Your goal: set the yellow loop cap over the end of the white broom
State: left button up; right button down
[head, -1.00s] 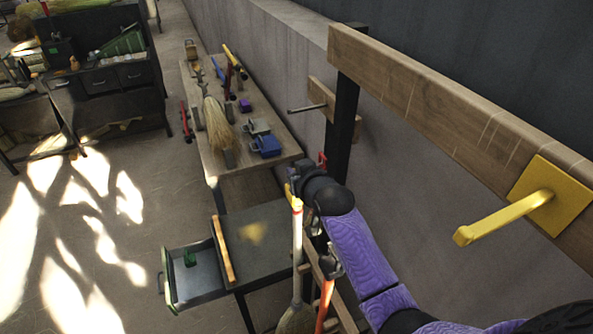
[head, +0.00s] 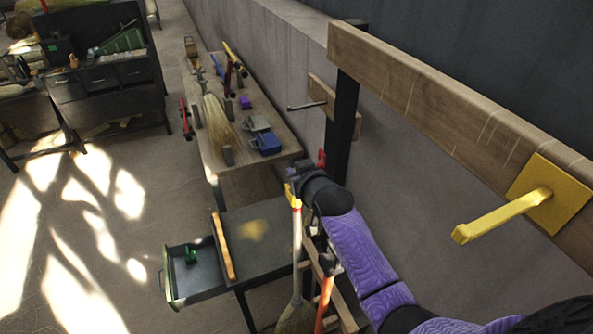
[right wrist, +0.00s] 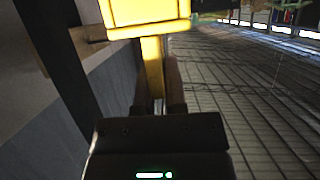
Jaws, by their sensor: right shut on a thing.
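The white broom (head: 297,240) stands upright below my right arm, handle end up and bristles (head: 297,318) down. My right gripper (head: 294,190) is at the top end of its handle. In the right wrist view my right gripper (right wrist: 158,88) is shut on the yellow loop cap (right wrist: 147,12), with a yellow strip running down between the fingers. A small piece of the yellow cap (head: 291,196) shows at the handle top in the head view. I cannot tell whether the cap is around the handle or just beside it. My left gripper is not in view.
An orange-handled tool (head: 324,300) stands close beside the broom. A wooden beam (head: 430,85) with a yellow hook (head: 505,215) crosses the right. A dark table (head: 255,240) with an open drawer (head: 190,275) is left of the broom. A wooden bench (head: 245,170) with tools stands behind.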

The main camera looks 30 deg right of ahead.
jog(key=shift+f+b, duration=0.65)
jog(key=shift+f, duration=0.6)
jog(key=c, duration=0.6)
grip_release()
jog(key=shift+r, duration=0.1)
notch_tip(320, 180, up, 7)
jog(key=p, duration=0.7)
jog(key=shift+p, duration=0.4)
